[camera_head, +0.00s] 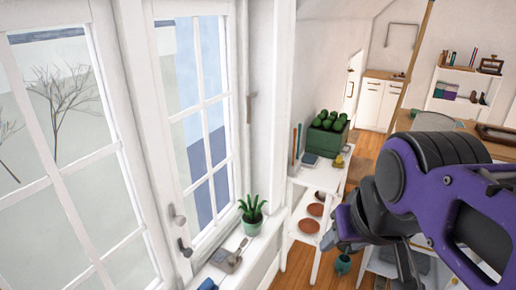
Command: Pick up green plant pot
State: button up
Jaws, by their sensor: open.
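A small green pot (252,227) with a spiky green plant stands upright on the white windowsill, left of centre. Another small teal-green pot (343,265) shows low in the picture, just under my gripper and partly cut off by it. A dark green box (325,147) filled with round green things stands on the white shelf unit. My gripper (372,256), on a purple and black arm, is open at the lower right. It appears empty and is well to the right of the windowsill pot.
The windowsill (250,255) also holds a grey object (226,260) and a blue item at the bottom edge. The white shelf unit (300,205) with brown dishes stands between the window and my arm. A wooden-topped table is behind my arm. Some wooden floor shows clear.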

aim_at(253, 220)
jog(key=i+l+u, duration=0.15)
jog(key=u, duration=1.25)
jog(key=l, duration=0.7)
jog(key=i+l, duration=0.15)
jog(key=l, duration=0.55)
jog(key=k+j+u, duration=0.1)
jog(key=j, duration=0.5)
jog(key=i+l, duration=0.1)
jog(key=l, duration=0.5)
jog(key=i+l, duration=0.1)
jog(key=l, duration=0.45)
jog(key=k+z, duration=0.05)
